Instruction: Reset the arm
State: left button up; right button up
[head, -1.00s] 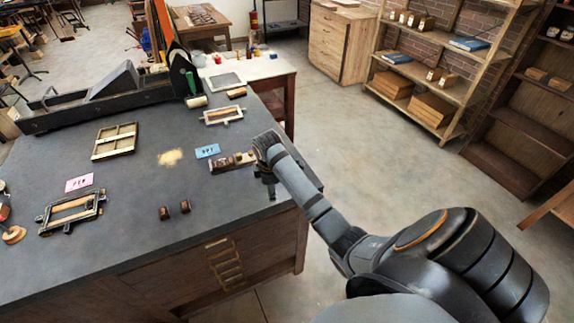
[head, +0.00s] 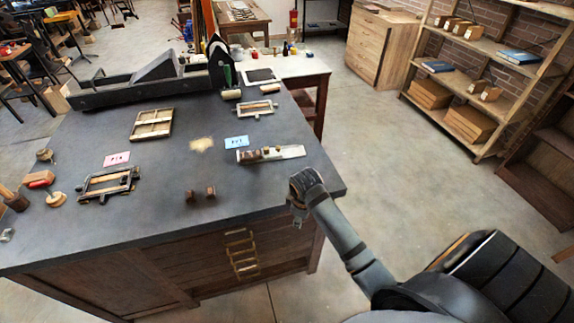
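My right arm comes in from the lower right of the head view. Its gripper (head: 298,208) hangs just off the right front edge of the dark-topped table (head: 240,190), apart from everything on it. The fingers point down and away and are too small to tell open from shut. A long wood and pale metal piece (head: 270,154) lies on the table beyond the gripper, beside a blue card (head: 236,142). My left arm and gripper are out of the frame.
Two small dark blocks (head: 201,195) stand near the front edge. A pink card (head: 116,159), a clamp-like frame (head: 108,184), a wooden frame (head: 151,124) and a large press (head: 150,80) are farther left and back. Shelves (head: 485,75) stand at right; open floor lies between.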

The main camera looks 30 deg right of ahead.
jog(key=s+d+f+m+b, duration=0.15)
jog(key=s+f, duration=0.35)
jog(key=f, duration=0.8)
jog(key=s+f+m, duration=0.2)
jog(key=s+f, duration=0.3)
jog(key=f, duration=0.8)
jog(key=s+f+m, duration=0.1)
jog(key=s+f, duration=0.4)
jog(key=s, duration=0.3)
jog(key=s+a+f+m, duration=0.1)
jog(key=s+f, duration=0.4)
jog(key=s, duration=0.3)
jog(key=s+a+f+m+g, duration=0.1)
jog(key=s+f+m, duration=0.1)
jog(key=s+f, duration=0.3)
jog(key=s, duration=0.3)
jog(key=shift+s+b, duration=0.25)
jog(key=shift+b, duration=0.1)
